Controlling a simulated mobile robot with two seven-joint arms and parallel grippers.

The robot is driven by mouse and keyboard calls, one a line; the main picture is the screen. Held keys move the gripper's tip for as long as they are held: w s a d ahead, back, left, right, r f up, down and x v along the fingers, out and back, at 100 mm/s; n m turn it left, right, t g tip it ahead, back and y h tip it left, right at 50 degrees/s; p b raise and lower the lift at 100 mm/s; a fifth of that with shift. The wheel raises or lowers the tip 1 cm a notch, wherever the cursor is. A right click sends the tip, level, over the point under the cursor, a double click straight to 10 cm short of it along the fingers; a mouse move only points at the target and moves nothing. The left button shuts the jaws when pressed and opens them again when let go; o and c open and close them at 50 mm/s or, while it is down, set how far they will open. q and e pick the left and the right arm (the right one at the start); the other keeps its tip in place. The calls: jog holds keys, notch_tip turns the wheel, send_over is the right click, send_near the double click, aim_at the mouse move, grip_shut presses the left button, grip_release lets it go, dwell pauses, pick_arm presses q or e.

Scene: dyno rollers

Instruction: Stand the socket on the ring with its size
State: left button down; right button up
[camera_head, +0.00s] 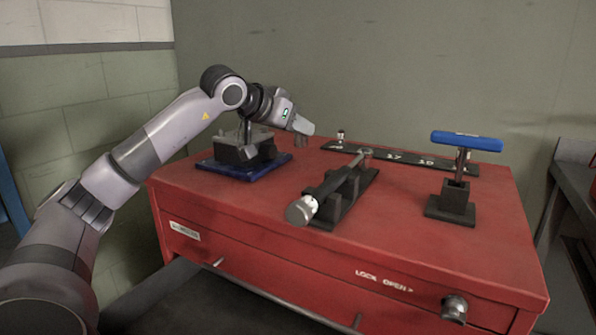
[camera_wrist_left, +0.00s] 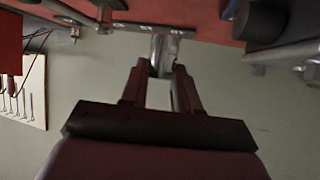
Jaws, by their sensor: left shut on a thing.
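My left gripper (camera_head: 306,126) is over the back left of the red cabinet top. In the left wrist view its fingers (camera_wrist_left: 163,70) are shut on a silver metal socket (camera_wrist_left: 164,54). In the head view a small grey bit of it (camera_head: 300,140) shows under the gripper. The black strip (camera_head: 399,158) with white size marks lies along the back of the cabinet top. A small metal piece (camera_head: 340,136) stands at its left end. The strip also shows in the left wrist view (camera_wrist_left: 140,27). The size on the held socket cannot be read. My right gripper is not in view.
A torque wrench (camera_head: 326,190) lies on a black cradle mid-top, its far end near the strip. A blue T-handle (camera_head: 466,140) stands in a black block (camera_head: 450,203) at right. A grey device on a blue base (camera_head: 220,170) sits at left, below my left arm. The front is clear.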

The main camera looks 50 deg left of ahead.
pick_arm(q)
notch_tip(320, 180, down, 2)
jog(key=shift+f, duration=0.1)
notch_tip(320, 180, down, 4)
jog(key=b, duration=0.3)
jog(key=shift+f, duration=0.2)
jog(key=shift+r, duration=0.15)
jog(key=c, duration=1.2)
grip_release()
jog(key=shift+f, duration=0.2)
jog(key=shift+c, duration=0.2)
jog(key=o, duration=0.4)
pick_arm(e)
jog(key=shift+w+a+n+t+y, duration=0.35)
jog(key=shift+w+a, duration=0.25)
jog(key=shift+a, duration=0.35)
